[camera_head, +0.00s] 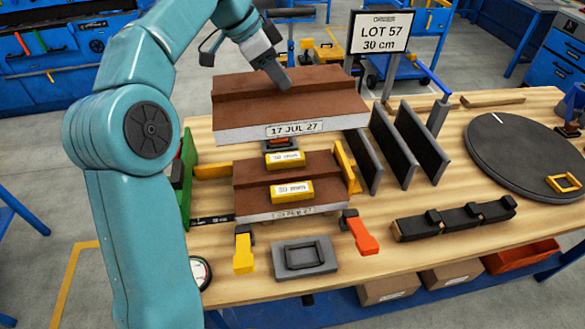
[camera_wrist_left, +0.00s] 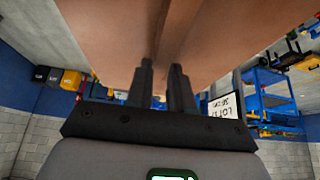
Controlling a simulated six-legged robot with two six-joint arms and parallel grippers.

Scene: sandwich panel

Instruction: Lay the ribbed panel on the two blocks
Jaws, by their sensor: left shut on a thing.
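The ribbed panel (camera_head: 235,115) is brown on top with a pale front edge and a label reading 17 JUL 27. My left gripper (camera_head: 278,78) is shut on its rib and holds it above the bench. In the left wrist view, the gripper's fingers (camera_wrist_left: 162,82) reach up to the rib under the brown panel face (camera_wrist_left: 110,35). Two yellow blocks, a rear one (camera_head: 285,159) and a front one (camera_head: 292,191), lie on a lower brown panel (camera_head: 250,197). The held panel is above and behind them, apart from both. My right gripper is not in view.
Yellow stops (camera_head: 346,165) and a green rail (camera_head: 187,175) flank the lower panel. Dark upright plates (camera_head: 420,145) stand to the right, beside a round grey turntable (camera_head: 530,150). A yellow clamp (camera_head: 243,252) and a red-orange clamp (camera_head: 361,236) sit in front.

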